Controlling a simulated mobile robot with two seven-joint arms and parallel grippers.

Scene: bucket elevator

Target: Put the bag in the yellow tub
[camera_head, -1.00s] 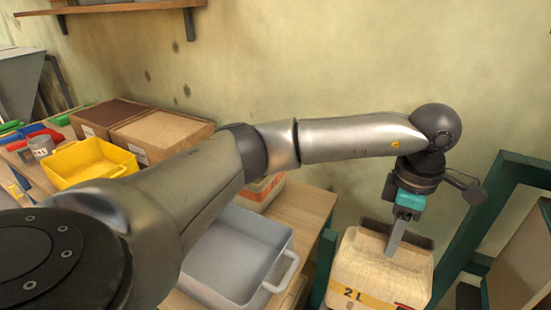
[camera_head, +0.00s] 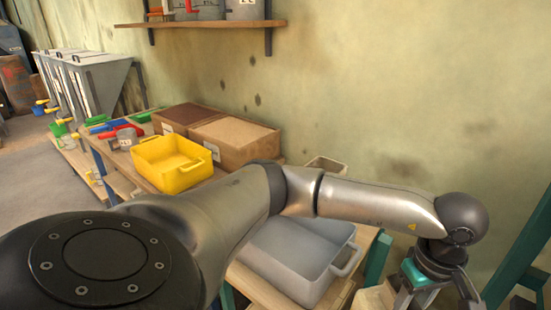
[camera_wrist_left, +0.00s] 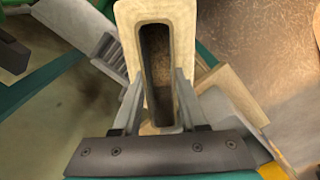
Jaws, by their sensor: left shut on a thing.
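The cream bag (camera_head: 375,298) is mostly below the lower edge of the head view, with only a piece of its top showing. The left wrist view shows its pale rim (camera_wrist_left: 155,12) around a narrow dark opening with brownish contents. My left gripper (camera_wrist_left: 161,85) is shut on the bag, with a finger on each side of the opening. In the head view the gripper (camera_head: 404,300) is at the lower right, its fingertips largely cut off. The yellow tub (camera_head: 172,163) stands on the bench at left, far from the gripper, and its visible inside looks empty. My right gripper is not in view.
A grey tray (camera_head: 300,262) lies between the tub and the gripper, partly behind my arm. Brown boxes (camera_head: 232,140) stand behind the tub. Another pale open-topped container (camera_head: 326,164) stands by the wall. A green frame (camera_head: 520,250) rises at right.

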